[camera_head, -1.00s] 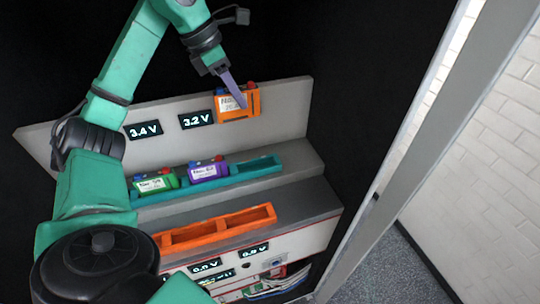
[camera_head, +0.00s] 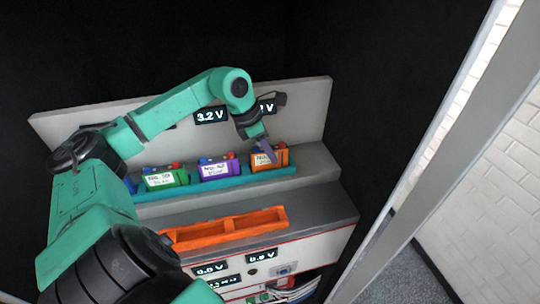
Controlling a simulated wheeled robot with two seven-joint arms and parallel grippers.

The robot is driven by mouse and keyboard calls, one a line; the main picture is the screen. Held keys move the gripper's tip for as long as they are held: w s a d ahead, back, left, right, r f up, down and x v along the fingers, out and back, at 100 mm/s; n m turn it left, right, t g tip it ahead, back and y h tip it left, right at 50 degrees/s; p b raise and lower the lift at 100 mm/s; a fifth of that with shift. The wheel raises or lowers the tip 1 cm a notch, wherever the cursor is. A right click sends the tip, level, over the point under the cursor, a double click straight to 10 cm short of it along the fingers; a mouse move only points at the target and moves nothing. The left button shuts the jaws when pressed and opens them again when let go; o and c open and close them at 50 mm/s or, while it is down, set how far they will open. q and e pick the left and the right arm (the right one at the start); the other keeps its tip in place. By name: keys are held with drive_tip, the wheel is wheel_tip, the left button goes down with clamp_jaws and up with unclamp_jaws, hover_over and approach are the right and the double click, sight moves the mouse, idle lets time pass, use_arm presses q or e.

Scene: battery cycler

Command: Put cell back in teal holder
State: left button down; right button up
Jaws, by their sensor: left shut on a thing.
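An orange cell (camera_head: 271,160) with a white label is at the right end of the teal holder (camera_head: 222,183), in its right slot or just over it; I cannot tell if it is fully seated. My left gripper (camera_head: 267,151) is shut on the orange cell from above. A green cell (camera_head: 165,179) and a purple cell (camera_head: 218,170) stand in the teal holder to its left. My right gripper is not in view.
An empty orange holder (camera_head: 225,228) lies on the lower grey step in front. A back panel (camera_head: 308,112) with voltage displays (camera_head: 211,115) rises behind. A metal door frame (camera_head: 440,150) stands at the right.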

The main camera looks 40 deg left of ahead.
use_arm(q)
drive_tip(key=shift+w+f, duration=0.1)
drive_tip(key=shift+f, duration=0.1)
drive_tip(key=shift+f, duration=0.2)
drive_tip(key=c, duration=0.7)
unclamp_jaws()
drive_tip(key=shift+r, duration=0.15)
drive_tip(key=shift+a+r, duration=0.15)
drive_tip(key=b+v, duration=0.3)
drive_tip(key=v, duration=0.3)
drive_tip(key=shift+b, duration=0.4)
drive_tip(key=v, duration=0.5)
drive_tip(key=shift+r, duration=0.4)
